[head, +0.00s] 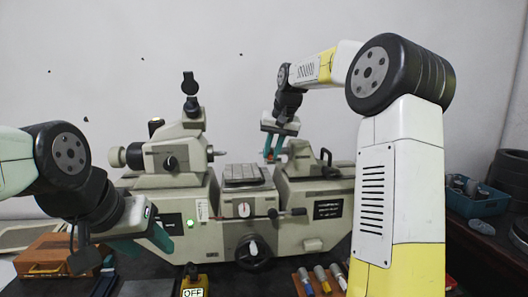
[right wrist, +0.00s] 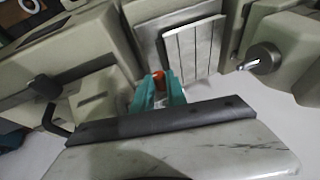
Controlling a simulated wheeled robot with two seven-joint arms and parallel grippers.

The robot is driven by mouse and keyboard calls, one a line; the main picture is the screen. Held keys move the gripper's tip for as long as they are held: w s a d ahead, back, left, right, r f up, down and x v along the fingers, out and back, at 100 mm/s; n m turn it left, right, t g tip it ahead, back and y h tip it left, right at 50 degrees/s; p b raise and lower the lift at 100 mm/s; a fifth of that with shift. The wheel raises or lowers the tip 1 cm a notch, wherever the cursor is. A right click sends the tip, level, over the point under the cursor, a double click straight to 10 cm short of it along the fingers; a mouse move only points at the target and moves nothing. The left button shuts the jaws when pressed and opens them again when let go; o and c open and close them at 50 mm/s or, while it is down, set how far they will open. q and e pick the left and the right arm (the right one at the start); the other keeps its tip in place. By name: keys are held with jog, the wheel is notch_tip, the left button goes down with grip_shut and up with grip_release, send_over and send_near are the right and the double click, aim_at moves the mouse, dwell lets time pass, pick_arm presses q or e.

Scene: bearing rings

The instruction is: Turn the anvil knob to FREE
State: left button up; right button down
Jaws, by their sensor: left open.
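The grey-green measuring machine (head: 235,204) stands in the middle of the head view. A small orange-red part, which I take for the anvil knob (right wrist: 158,77), shows between my right fingertips in the right wrist view. My right gripper (head: 273,150) is at the inner end of the right-hand block. Its teal fingers (right wrist: 159,85) have a narrow gap and look closed on the knob. The fingers hide much of it, and no FREE marking is readable. My left gripper (head: 146,243) is open and empty at the machine's front left, apart from the knob.
A ribbed plate (head: 243,174) lies between the two blocks. A lever handle (head: 326,156) stands on the right block. A black handwheel (head: 254,250) is at the front. A yellow OFF box (head: 194,283), a wooden case (head: 47,258) and a blue bin (head: 474,198) stand around the machine.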

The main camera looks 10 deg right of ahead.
jog(key=shift+a, duration=0.1)
jog(key=h, duration=0.3)
jog(key=a+n+h, duration=0.1)
jog(key=h, duration=0.2)
jog(key=a+n+h, duration=0.1)
jog(key=h, duration=0.1)
jog(key=shift+f+h, duration=0.25)
jog(key=shift+h, duration=0.15)
jog(key=h, duration=0.2)
jog(key=n+h, duration=0.1)
jog(key=h, duration=0.1)
jog(key=shift+a+f+t, duration=0.25)
jog(key=shift+f+t, duration=0.1)
jog(key=shift+t, duration=0.05)
jog(key=shift+f+n+t+h, duration=0.2)
jog(key=shift+n+h, duration=0.1)
jog(key=shift+h, duration=0.65)
jog(key=shift+f+n+t+h, duration=0.2)
jog(key=shift+n+h, duration=0.1)
jog(key=shift+h, duration=0.65)
jog(key=c, duration=1.3)
grip_release()
jog(key=shift+c, duration=0.2)
